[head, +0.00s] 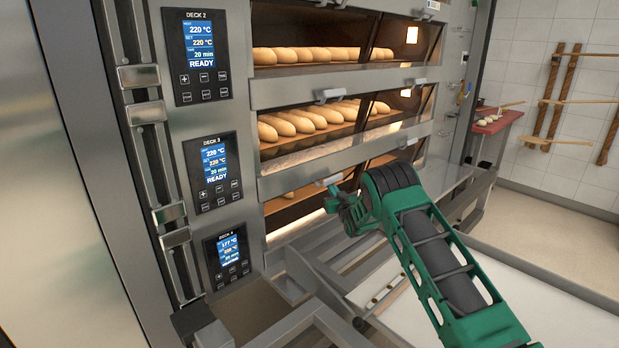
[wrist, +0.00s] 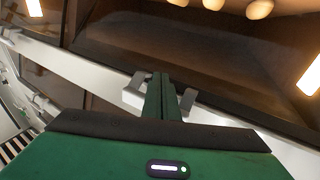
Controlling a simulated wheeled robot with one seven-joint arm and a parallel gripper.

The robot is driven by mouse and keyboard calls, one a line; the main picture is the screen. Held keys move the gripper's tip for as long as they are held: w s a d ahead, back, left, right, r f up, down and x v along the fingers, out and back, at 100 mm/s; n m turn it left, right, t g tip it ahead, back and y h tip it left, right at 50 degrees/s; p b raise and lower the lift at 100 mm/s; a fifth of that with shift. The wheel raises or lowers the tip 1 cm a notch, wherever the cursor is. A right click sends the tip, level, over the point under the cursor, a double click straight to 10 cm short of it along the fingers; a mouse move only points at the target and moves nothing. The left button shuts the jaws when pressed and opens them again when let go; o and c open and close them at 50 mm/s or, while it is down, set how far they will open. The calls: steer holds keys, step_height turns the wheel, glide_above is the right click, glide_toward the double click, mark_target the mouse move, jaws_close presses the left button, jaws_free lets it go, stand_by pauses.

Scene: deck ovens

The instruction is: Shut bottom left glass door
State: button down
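The bottom left opening (head: 300,208) of the oven shows a lit interior with a loaf in it, in the head view. A pale handle (head: 332,180) sits on the steel rail above this opening. My gripper (head: 345,203) is at this handle, in front of the rail. In the wrist view, the two narrow green fingers (wrist: 160,95) are close together between the two ends of a handle (wrist: 136,91). They hide its middle, so I cannot tell whether they hold it. The glass door's angle is hard to tell, as my arm covers part of the opening.
Loaves (head: 314,118) lie in the deck above, behind its opening. Control panels (head: 211,170) stand in a column at left. A steel frame (head: 318,308) and a pale surface (head: 480,295) lie low in front of the oven. A red-topped table (head: 497,122) stands back right.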

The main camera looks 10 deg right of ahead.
steer(key=f+v, duration=0.1)
steer(key=v, duration=0.6)
stand_by(0.5)
stand_by(0.7)
steer(key=s+d+r+m+g+h, duration=0.2)
steer(key=s+d+r+g+h, duration=0.25)
steer(key=d+r, duration=0.55)
steer(key=s+d+r+m+g+h, duration=0.1)
steer(key=s+d+r+g, duration=0.15)
steer(key=s+d, duration=0.55)
steer(key=s+d+r+m+g+h, duration=0.1)
steer(key=s+d+m+g, duration=0.3)
steer(key=s, duration=0.7)
steer(key=s+d+r+g, duration=0.1)
steer(key=s+d+g, duration=0.1)
steer(key=s, duration=0.9)
steer(key=s+d+r+g, duration=0.1)
steer(key=s, duration=1)
steer(key=s+a+g+y, duration=0.1)
steer(key=s+a+g, duration=0.1)
steer(key=s, duration=1.1)
steer(key=s+a+f+m+g+y, duration=0.1)
steer(key=s+a+g+y, duration=0.1)
steer(key=s, duration=1.2)
steer(key=shift+s+a+f+g, duration=0.2)
steer(key=shift+s+a+g, duration=0.25)
steer(key=shift+a, duration=0.55)
